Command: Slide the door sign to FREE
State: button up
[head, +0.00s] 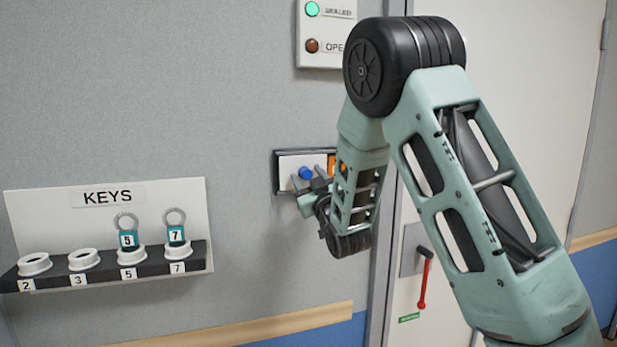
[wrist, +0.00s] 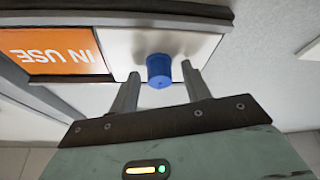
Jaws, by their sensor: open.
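The door sign (head: 287,164) is a dark-framed strip on the grey wall beside the door. Its white sliding plate (wrist: 200,45) carries a blue knob (head: 305,173) and covers the left part in the head view. An orange panel reading IN USE (wrist: 52,50) shows at the right end, upside down in the wrist view and partly hidden by my arm in the head view. My gripper (wrist: 160,78) is open, with one finger on each side of the blue knob (wrist: 159,70). Gaps show between the fingers and the knob. No FREE text is visible.
A KEYS board (head: 108,225) with several white rings and two tagged keys is on the wall at left. A panel with green and brown lights (head: 327,35) is above. The white door (head: 545,110) has a red handle (head: 424,275) behind my arm.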

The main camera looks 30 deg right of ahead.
grip_shut()
jog(key=shift+s+d+f+b, duration=0.1)
jog(key=shift+d+b, duration=0.2)
jog(key=shift+d, duration=0.05)
jog(key=s+d+b, duration=0.3)
jog(key=d+b, duration=0.4)
jog(key=d, duration=0.5)
jog(key=shift+s+d+r, duration=0.2)
jog(key=shift+s, duration=0.1)
grip_release()
jog(key=shift+d, duration=0.1)
jog(key=shift+f, duration=0.1)
